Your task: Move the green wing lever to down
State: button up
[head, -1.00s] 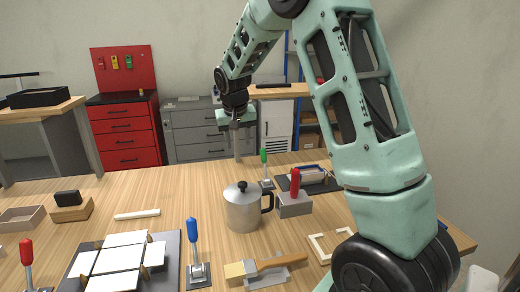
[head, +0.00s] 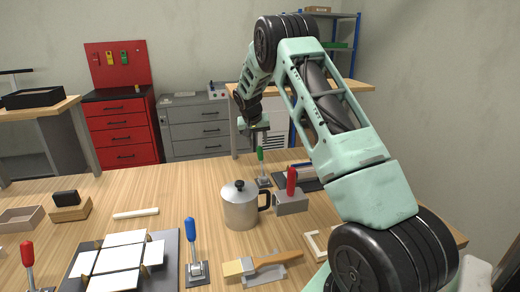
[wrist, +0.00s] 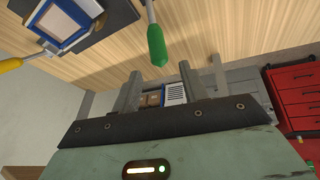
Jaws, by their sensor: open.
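The green wing lever (head: 260,153) stands upright on its small base toward the back of the table in the head view. In the wrist view its green handle (wrist: 156,46) hangs in from the top edge, its tip close to the gap between my fingers. My gripper (head: 250,152) points down at the lever in the head view. In the wrist view my gripper (wrist: 158,75) has its two fingers apart and nothing between them is clamped. I cannot tell if a finger touches the handle.
A red-handled lever on a grey block (head: 292,203) and a metal pot (head: 240,208) stand in front of the green lever. A yellow-tipped lever (wrist: 11,65) shows in the wrist view.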

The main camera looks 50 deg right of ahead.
aim_at(260, 150)
jog(key=p+x, duration=0.1)
jog(key=x, duration=0.6)
grip_shut()
